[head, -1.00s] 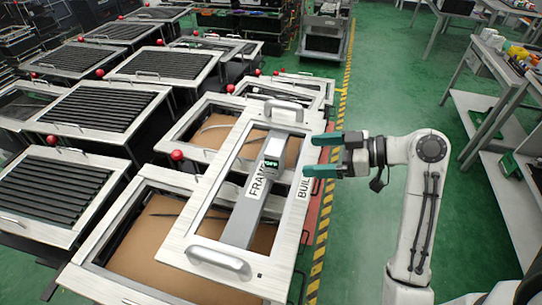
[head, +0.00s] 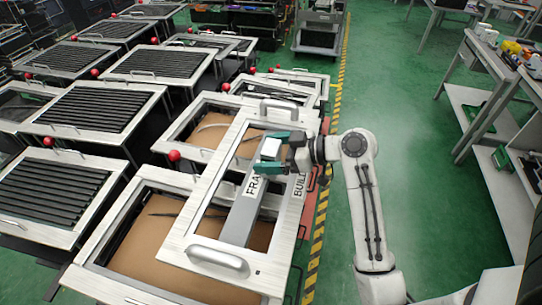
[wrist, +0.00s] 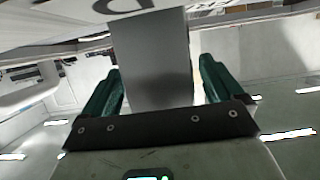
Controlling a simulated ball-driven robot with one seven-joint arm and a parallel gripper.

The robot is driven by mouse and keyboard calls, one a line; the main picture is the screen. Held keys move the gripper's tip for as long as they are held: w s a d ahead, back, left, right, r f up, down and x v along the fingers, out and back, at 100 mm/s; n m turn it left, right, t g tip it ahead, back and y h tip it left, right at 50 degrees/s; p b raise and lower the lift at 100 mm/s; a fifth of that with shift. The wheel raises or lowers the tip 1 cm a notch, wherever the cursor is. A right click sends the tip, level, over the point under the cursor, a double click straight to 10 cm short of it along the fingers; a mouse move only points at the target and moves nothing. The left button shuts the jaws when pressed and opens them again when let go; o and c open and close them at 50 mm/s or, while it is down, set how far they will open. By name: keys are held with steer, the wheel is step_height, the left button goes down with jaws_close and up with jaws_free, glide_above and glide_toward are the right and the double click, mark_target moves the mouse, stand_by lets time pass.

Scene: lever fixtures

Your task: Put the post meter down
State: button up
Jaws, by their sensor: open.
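The post meter (head: 243,212) is a tall grey post in the head view, with a small pale top face (head: 270,149). Its foot appears to meet the near part of the white frame (head: 185,225); exact contact is unclear. My gripper (head: 272,151) is open, with its green fingers on either side of the post's top. In the wrist view the grey post (wrist: 152,65) stands between the open fingers (wrist: 158,90). The left finger looks very close to it, and a narrow gap shows at the right finger. No readout is legible on the top face.
The white frame has metal handles (head: 218,262) and FRAME and BUILD labels. Trays with brown panels (head: 150,250) lie beneath and beside it. Slatted units with red knobs (head: 174,155) fill the left. Green floor (head: 410,140) is clear right of the yellow-black stripe; a workbench stands at far right.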

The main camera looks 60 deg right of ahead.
steer(key=shift+c, duration=0.4)
steer(key=c, duration=1.2)
steer(key=shift+c, duration=0.5)
steer(key=shift+r, duration=0.1)
